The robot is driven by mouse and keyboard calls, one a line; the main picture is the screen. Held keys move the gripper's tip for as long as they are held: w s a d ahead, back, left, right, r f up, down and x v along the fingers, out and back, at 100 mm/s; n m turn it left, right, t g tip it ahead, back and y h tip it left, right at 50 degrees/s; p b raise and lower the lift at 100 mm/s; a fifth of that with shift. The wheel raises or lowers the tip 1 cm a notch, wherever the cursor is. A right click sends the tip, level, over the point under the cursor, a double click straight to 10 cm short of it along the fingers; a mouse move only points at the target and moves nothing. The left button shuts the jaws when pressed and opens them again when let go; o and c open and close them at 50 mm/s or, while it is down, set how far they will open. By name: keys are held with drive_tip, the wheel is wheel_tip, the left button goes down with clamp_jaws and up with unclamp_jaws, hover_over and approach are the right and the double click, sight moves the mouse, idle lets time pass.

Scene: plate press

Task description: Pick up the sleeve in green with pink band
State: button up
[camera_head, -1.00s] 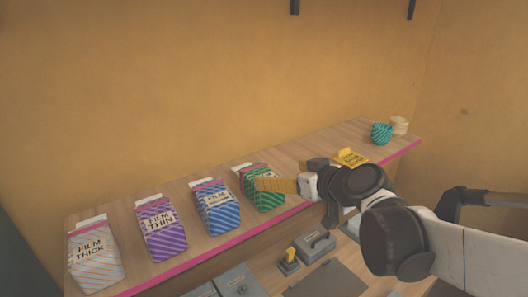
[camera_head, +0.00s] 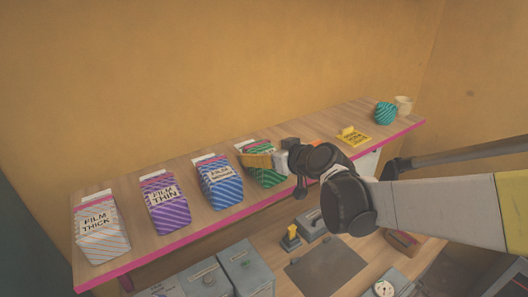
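The green striped sleeve (camera_head: 268,178) stands on the wooden shelf (camera_head: 315,142), at the right end of a row of sleeves. A thin pinkish band shows near its top, below a white upper edge. My gripper (camera_head: 257,160) comes in from the right, and its yellowish finger lies across the front of the green sleeve, hiding its label. I cannot tell whether the finger touches the sleeve or whether the gripper is open or shut.
A blue sleeve (camera_head: 219,187) stands close left of the green one, then a purple sleeve (camera_head: 166,207) and a grey sleeve (camera_head: 101,232). A yellow card (camera_head: 353,138) and a teal object (camera_head: 385,113) sit farther right. Grey boxes (camera_head: 245,267) are below.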

drive_tip(key=c, duration=1.2)
